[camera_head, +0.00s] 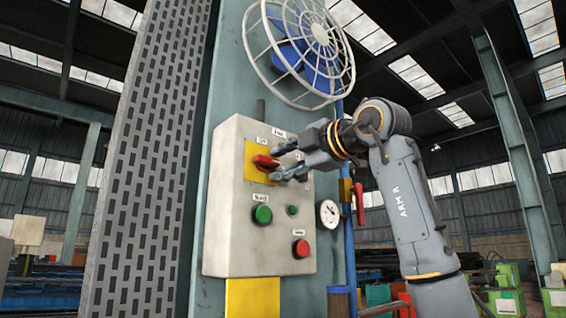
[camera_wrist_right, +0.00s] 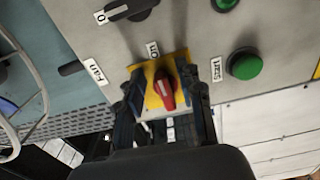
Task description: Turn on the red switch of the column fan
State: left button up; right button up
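The red switch (camera_head: 264,162) sits on a yellow plate (camera_head: 252,173) at the upper left of a grey control box (camera_head: 232,225). The box is mounted on the teal column under the blue-bladed fan (camera_head: 300,55). My right gripper (camera_head: 277,163) reaches in from the right at the switch. In the wrist view, the red switch (camera_wrist_right: 165,90) lies between the two fingers of that gripper (camera_wrist_right: 166,92), with a gap showing on each side. The fingers are apart, and contact cannot be told. My left gripper is not in view.
A green button (camera_head: 262,214), a smaller green button (camera_head: 292,210) and a red button (camera_head: 301,248) are below the switch. A gauge (camera_head: 329,213) and a blue pipe (camera_head: 349,240) stand right of the box. A perforated panel (camera_head: 145,150) rises at left.

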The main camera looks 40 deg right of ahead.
jog(key=s, duration=1.2)
jog(key=shift+d, duration=0.45)
